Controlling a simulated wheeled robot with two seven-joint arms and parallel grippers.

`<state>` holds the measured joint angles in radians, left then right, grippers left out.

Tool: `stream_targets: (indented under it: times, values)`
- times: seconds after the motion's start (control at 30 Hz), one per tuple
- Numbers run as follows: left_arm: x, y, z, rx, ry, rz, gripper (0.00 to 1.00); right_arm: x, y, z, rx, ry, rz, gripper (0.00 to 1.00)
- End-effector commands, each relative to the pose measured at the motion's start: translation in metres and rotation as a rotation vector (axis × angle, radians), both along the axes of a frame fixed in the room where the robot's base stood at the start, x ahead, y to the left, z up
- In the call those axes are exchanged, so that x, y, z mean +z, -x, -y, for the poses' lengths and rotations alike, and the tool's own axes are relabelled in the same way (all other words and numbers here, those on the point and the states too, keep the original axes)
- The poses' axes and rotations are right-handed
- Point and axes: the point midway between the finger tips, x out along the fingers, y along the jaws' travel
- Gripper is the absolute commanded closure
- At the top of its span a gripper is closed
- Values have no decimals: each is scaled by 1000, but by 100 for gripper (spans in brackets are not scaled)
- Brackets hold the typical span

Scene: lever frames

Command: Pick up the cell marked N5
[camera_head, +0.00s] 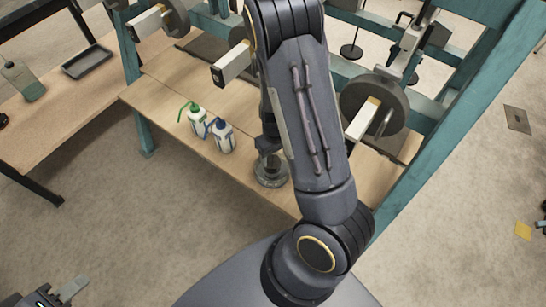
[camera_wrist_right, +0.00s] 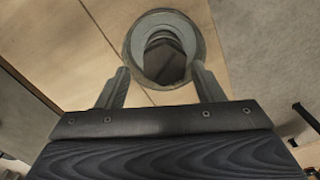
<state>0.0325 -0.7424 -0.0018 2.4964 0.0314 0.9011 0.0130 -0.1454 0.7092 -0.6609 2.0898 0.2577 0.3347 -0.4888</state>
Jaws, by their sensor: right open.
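A round grey metal cell (camera_head: 271,171) stands on the wooden bench near its front edge. It also shows in the right wrist view as a ring (camera_wrist_right: 130,50) with a dark, stepped middle. No N5 mark is readable on it. My right gripper (camera_wrist_right: 160,70) is open, its two fingers apart on either side of the cell's near rim; I cannot tell whether they touch it. In the head view my right arm hides most of this gripper. My left gripper (camera_head: 60,292) is at the bottom left corner, far from the bench and partly cut off; its opening is unclear.
Teal frame posts (camera_head: 465,130) and lever beams with weights (camera_head: 373,105) surround the bench. A dark tray (camera_head: 87,62) lies on the left table.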

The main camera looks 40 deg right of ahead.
Motion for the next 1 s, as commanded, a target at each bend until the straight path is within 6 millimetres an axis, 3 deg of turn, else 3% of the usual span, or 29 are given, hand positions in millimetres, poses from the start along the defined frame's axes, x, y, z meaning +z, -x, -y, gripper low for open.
stream_targets:
  times: [0.5,0.8,1.0]
  values:
    - [-20,0,0,0,0,0,64,-68,-9,-3,0,-1,-3,39]
    - [-20,0,0,0,0,0,64,-72,-10,-3,-1,-1,-1,39]
    - [-20,0,0,0,0,0,64,-72,-10,-3,-1,-1,-1,64]
